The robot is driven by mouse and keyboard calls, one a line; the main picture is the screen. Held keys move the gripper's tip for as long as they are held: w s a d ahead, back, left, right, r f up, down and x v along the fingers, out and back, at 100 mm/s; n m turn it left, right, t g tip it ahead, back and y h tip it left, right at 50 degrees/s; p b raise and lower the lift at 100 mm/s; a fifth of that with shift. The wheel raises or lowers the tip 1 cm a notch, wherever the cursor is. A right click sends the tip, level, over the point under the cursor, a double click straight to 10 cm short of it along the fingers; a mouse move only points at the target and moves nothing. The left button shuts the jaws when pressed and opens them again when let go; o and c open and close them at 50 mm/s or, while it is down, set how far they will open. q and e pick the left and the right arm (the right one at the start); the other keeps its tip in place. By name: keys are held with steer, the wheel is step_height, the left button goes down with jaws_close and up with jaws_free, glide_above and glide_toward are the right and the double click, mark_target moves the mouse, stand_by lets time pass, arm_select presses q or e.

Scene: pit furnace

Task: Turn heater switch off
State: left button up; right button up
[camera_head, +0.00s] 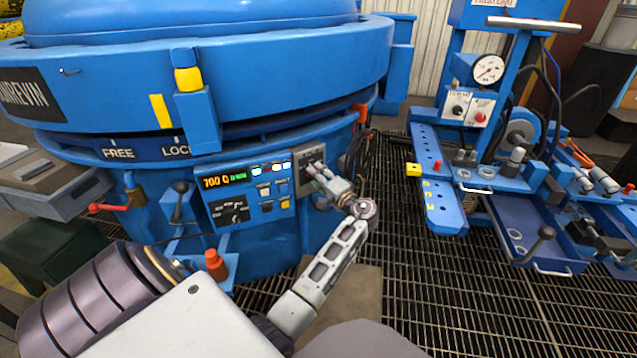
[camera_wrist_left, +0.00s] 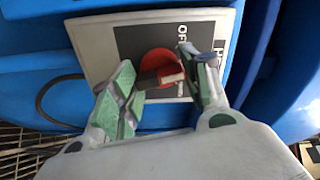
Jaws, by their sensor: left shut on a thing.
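The heater switch is a round red knob (camera_wrist_left: 156,62) with a pale grip bar, on a dark plate lettered OFF (camera_wrist_left: 182,38) in the left wrist view. In the head view its grey plate (camera_head: 305,160) is at the right end of the control panel, and the knob is largely hidden by my gripper. My left gripper (camera_head: 318,172) reaches the plate from the lower right. My right gripper is not in view.
The panel (camera_head: 245,190) with a lit 700 display sits left of the switch on the blue furnace (camera_head: 280,75). A lever with a dark knob (camera_head: 180,187) and an orange-capped post (camera_head: 216,265) stand nearby. A blue workbench (camera_head: 490,180) is at the right, beyond open floor grating.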

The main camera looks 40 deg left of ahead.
arm_select(q)
steer(key=shift+s+f+n+b, duration=0.1)
steer(key=shift+f+n+b, duration=0.05)
steer(key=shift+n+b, duration=3.1)
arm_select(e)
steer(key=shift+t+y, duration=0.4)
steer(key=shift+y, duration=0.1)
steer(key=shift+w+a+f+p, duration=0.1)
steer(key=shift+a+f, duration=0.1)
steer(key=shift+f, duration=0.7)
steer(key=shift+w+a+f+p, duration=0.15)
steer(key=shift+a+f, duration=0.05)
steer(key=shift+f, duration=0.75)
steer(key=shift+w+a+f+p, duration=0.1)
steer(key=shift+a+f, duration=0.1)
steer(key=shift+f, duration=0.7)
arm_select(q)
steer(key=shift+n, duration=0.55)
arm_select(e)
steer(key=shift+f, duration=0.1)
arm_select(q)
steer(key=o, duration=1)
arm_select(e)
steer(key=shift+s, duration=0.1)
arm_select(q)
steer(key=shift+d, duration=0.15)
steer(key=shift+v, duration=3.55)
